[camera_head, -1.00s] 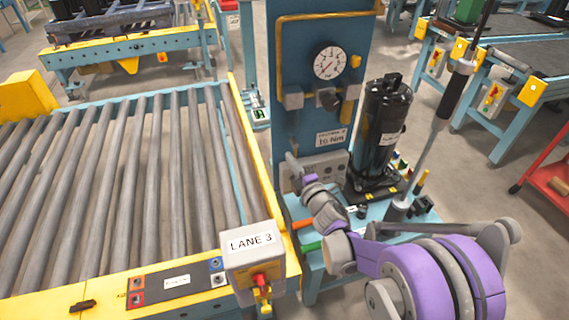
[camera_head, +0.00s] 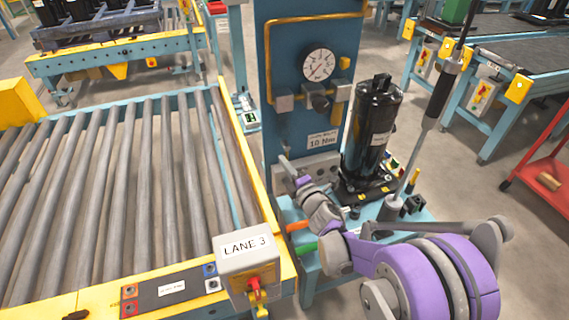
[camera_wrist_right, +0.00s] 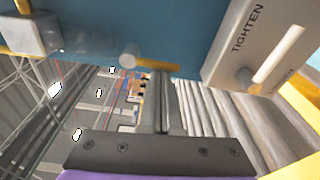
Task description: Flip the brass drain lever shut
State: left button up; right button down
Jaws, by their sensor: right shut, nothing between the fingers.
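A short yellow upright piece (camera_head: 339,107) beside the knob may be the brass drain lever; I cannot tell for sure. My right gripper (camera_head: 285,163) is shut and empty, low at the panel's front by a grey plate (camera_head: 320,165). In the right wrist view the shut fingers (camera_wrist_right: 161,85) point past a pale round peg (camera_wrist_right: 130,56) and a yellow strip (camera_wrist_right: 160,66). My left gripper is not in view.
A black compressor (camera_head: 372,130) stands right of the panel on a teal pallet. A roller conveyor (camera_head: 110,200) with a LANE 3 box (camera_head: 246,243) fills the left. A plate marked TIGHTEN (camera_wrist_right: 262,45) is close in the wrist view.

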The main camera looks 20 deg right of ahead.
jog(key=shift+d+n, duration=0.2)
jog(key=shift+n, duration=0.2)
jog(key=d+n+p, duration=0.1)
jog(key=n, duration=0.3)
jog(key=d+r+n+h+p, duration=0.1)
jog(key=d+n, duration=0.1)
jog(key=n, duration=0.3)
jog(key=d+r+n+g+h+p, duration=0.1)
jog(key=n, duration=0.3)
jog(key=shift+w+d+r+n, duration=0.1)
jog(key=shift+d+r+n, duration=0.1)
jog(key=shift+d+n, duration=0.15)
dwell(0.5)
dwell(0.4)
